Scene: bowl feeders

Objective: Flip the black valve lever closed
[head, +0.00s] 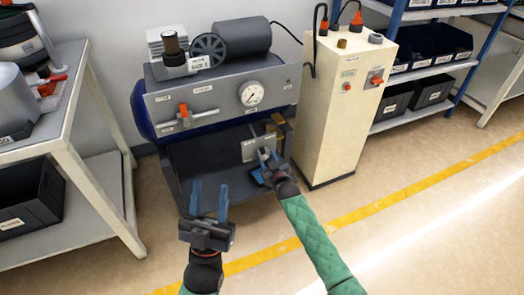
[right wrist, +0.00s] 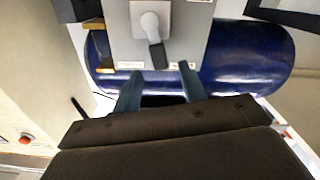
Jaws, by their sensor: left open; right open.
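The black valve lever (right wrist: 158,56) shows in the right wrist view, on a pale round hub (right wrist: 150,22) on a grey plate (right wrist: 190,35). It points down the picture toward my right gripper (right wrist: 159,78). That gripper's two blue fingers are open, one on each side of the lever's line, with its tip just beyond them; contact is not visible. In the head view, my right gripper (head: 267,155) is in front of the plate (head: 249,150) low on the machine, and the lever cannot be made out there. My left gripper (head: 209,200) is open and empty, left of the right one.
The machine has an upper panel with a gauge (head: 251,94) and an orange-handled lever (head: 184,115). A cream cabinet (head: 335,120) stands close on the right. A grey workbench (head: 75,120) stands on the left. The floor in front is clear.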

